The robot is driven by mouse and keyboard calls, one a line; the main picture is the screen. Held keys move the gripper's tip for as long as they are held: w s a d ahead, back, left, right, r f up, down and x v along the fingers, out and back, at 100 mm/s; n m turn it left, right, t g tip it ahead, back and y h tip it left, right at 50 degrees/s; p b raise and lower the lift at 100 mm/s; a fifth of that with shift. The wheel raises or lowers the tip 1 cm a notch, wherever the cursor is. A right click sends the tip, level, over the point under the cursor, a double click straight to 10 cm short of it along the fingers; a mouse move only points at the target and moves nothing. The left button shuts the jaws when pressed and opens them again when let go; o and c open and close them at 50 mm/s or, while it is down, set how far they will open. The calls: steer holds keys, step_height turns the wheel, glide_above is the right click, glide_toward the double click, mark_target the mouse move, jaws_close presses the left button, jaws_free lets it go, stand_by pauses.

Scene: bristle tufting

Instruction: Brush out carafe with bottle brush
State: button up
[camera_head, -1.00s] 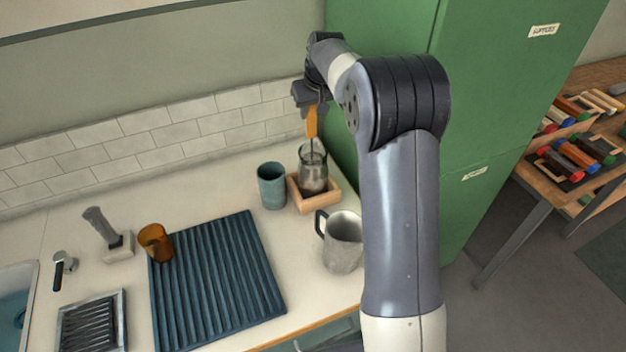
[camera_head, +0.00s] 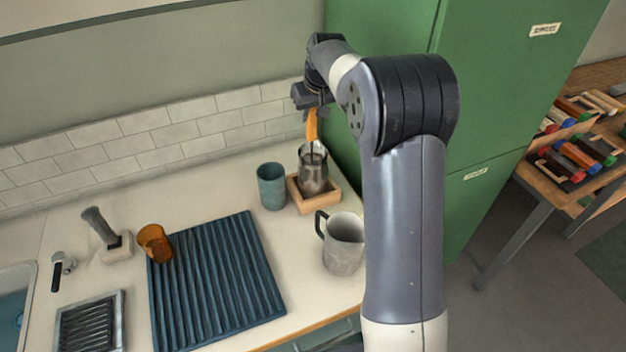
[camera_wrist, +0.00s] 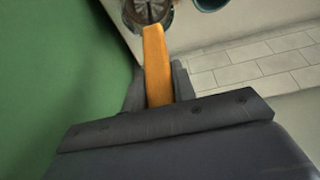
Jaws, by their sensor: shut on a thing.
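The bottle brush has an orange handle (camera_head: 312,124) and a thin shaft that runs down into the carafe. The carafe (camera_head: 312,172) is a grey, see-through vessel standing upright in a square wooden holder (camera_head: 330,197) beside the green cabinet. My gripper (camera_head: 312,103) is above the carafe, shut on the orange handle, which also shows between the fingers in the wrist view (camera_wrist: 157,65). The brush head is inside the carafe and hard to make out. The carafe's round mouth (camera_wrist: 147,12) is partly cut off at the top of the wrist view.
A teal cup (camera_head: 271,186) stands close left of the holder. A grey pitcher (camera_head: 343,245) stands in front, near my arm. A ribbed blue mat (camera_head: 215,285), an amber cup (camera_head: 154,243) and a scrub brush (camera_head: 105,235) are farther left. The green cabinet (camera_head: 480,130) bounds the right side.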

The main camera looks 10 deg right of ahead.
steer(key=shift+s+a, duration=0.2)
steer(key=shift+r, duration=0.15)
step_height(320, 180, up, 5)
steer(key=p, duration=0.4)
steer(key=shift+f+b, duration=1.6)
steer(key=shift+f, duration=1.1)
steer(key=shift+w+d+r, duration=0.1)
